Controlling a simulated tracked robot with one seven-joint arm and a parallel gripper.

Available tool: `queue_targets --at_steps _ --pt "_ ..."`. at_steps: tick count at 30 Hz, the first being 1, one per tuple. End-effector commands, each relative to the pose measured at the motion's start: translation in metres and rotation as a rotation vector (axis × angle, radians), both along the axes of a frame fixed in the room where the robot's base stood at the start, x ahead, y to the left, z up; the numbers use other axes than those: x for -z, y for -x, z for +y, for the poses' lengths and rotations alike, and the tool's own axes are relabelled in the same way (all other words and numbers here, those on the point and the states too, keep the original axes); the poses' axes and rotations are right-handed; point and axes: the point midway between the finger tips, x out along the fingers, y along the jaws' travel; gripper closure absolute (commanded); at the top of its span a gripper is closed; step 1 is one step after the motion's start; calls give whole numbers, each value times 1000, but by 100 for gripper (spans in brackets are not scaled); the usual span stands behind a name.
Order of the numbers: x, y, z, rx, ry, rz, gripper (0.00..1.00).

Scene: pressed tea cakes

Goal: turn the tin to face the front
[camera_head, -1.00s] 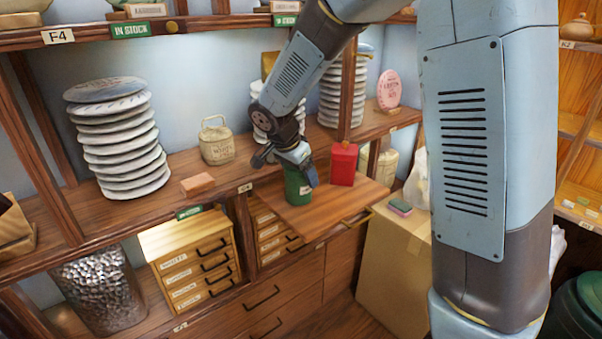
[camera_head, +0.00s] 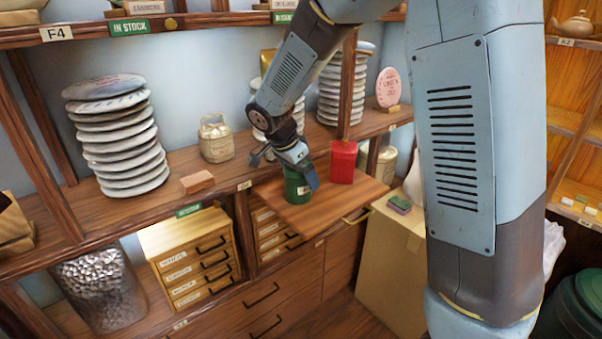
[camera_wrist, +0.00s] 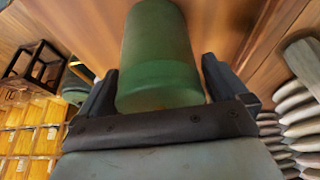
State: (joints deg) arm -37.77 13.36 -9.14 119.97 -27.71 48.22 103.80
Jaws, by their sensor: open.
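A green tin (camera_head: 297,187) stands upright on a pulled-out wooden board (camera_head: 340,205), near its left side. A pale label patch shows low on the tin's right side in the head view. My gripper (camera_head: 303,173) is at the tin, coming from above and behind. In the wrist view the green tin (camera_wrist: 158,60) lies between the two dark fingers of my gripper (camera_wrist: 158,85), with a visible gap on each side. The fingers are open. The side of the tin seen by the wrist camera shows no label. My gripper hides part of the tin in the head view.
A red canister (camera_head: 342,162) stands on the board just right of the tin. Stacked wrapped cakes (camera_head: 120,135), a woven jar (camera_head: 216,138) and a small brown block (camera_head: 197,182) are on the shelf to the left. The board's front right is clear.

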Motion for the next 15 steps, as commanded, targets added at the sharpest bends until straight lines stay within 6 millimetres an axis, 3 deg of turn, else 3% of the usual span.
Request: queue_targets --at_steps 8,15 --pt "-15 2 6 -1 -2 -2 0" --pt "-57 12 20 -1 -4 -4 0"
